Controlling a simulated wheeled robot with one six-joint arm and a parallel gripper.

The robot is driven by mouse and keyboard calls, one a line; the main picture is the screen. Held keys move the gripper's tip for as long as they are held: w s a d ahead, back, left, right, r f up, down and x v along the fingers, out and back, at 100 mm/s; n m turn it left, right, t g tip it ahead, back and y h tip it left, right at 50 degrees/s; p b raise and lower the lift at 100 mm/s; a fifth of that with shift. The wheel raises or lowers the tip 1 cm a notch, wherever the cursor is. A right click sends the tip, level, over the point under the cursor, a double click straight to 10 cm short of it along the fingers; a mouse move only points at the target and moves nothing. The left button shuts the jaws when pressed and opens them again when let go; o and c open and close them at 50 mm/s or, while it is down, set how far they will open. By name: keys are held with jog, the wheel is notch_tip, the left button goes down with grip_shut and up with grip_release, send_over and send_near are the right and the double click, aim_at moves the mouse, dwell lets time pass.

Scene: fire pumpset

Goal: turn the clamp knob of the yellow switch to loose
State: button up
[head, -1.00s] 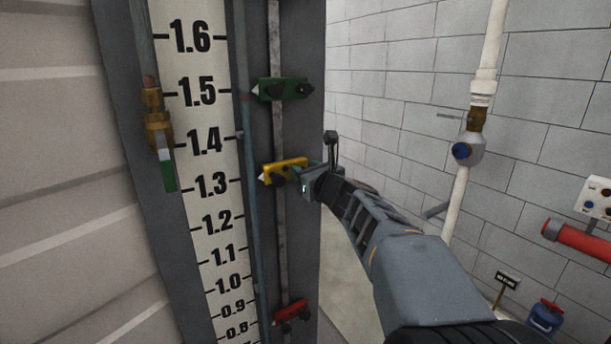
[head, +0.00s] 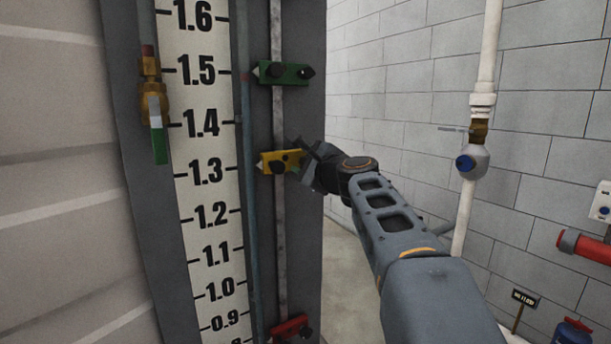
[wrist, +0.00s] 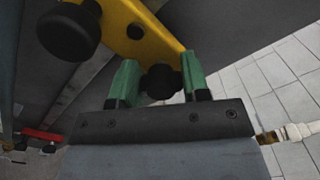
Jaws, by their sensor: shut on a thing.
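The yellow switch (head: 268,160) sits on the vertical rail beside the scale, near the 1.3 mark, its pale pointer tip facing left. It has a large black knob (head: 278,168) near the rail, which also shows in the wrist view (wrist: 68,32) at upper left, clear of my fingers. A smaller black knob (wrist: 160,82) is near the switch's other end. My gripper (wrist: 160,84) has its two green fingers on either side of this smaller knob and is shut on it.
A green switch (head: 292,74) is higher on the same rail (head: 279,120), and a red switch (head: 288,328) is lower. A thin blue-grey pipe (head: 247,180) runs between scale (head: 208,190) and rail. Right of the panel is open floor before a block wall with a white pipe (head: 490,60).

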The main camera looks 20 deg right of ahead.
jog(key=n+b, duration=0.3)
jog(key=n, duration=0.1)
jog(key=shift+f, duration=0.25)
jog(key=shift+r+n+b, duration=0.1)
jog(key=shift+n+b, duration=0.9)
jog(key=shift+n, duration=0.2)
jog(key=o, duration=0.9)
jog(key=shift+s, duration=0.1)
jog(key=s+b, duration=0.1)
jog(key=s, duration=0.3)
jog(key=s+d, duration=0.1)
jog(key=s, duration=0.4)
jog(key=s+b, duration=0.1)
jog(key=s, duration=0.3)
jog(key=shift+s+d+b, duration=0.2)
jog(key=shift+s+b, duration=0.05)
jog(key=shift+b, duration=0.05)
